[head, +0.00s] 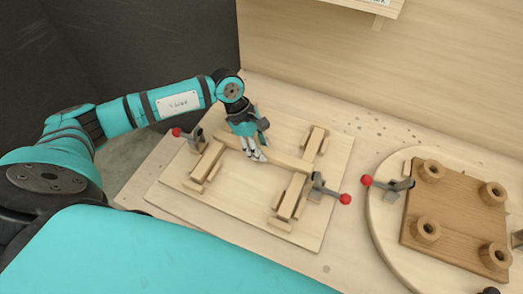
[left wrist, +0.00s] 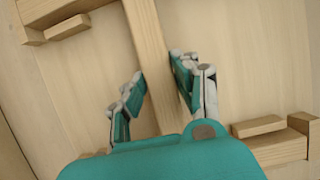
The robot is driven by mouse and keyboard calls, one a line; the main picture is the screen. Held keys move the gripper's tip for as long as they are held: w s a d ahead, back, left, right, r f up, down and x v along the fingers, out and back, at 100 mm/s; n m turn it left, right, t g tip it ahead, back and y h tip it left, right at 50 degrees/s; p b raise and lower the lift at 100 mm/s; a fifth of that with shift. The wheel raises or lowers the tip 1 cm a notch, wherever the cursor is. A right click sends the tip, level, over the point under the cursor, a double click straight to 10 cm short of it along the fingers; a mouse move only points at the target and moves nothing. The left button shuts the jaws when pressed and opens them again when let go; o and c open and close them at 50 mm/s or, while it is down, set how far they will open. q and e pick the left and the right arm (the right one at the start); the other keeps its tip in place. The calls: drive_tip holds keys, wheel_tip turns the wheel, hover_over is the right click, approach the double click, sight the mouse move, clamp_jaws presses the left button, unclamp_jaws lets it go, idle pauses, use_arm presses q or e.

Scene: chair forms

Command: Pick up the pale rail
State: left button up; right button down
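The pale rail (head: 290,163) lies across the middle of a wooden fixture board, spanning between two side pieces. My left gripper (head: 256,157) is down over the rail's middle and hides part of it. In the left wrist view the rail (left wrist: 147,35) runs between the two fingers of my left gripper (left wrist: 157,68). The fingers are apart, one on each side of the rail, with their tips close to its edges. I cannot tell whether they touch it.
The fixture board (head: 180,207) carries pale side pieces (head: 207,161) (head: 291,196) and clamps with red knobs (head: 176,132) (head: 345,199). At right, a round board (head: 378,225) holds a brown seat panel (head: 455,226) with several round sockets and another red-knobbed clamp (head: 367,181). A wooden wall (head: 400,90) stands behind.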

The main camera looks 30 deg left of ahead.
use_arm(q)
clamp_jaws()
drive_tip(key=shift+r, duration=0.15)
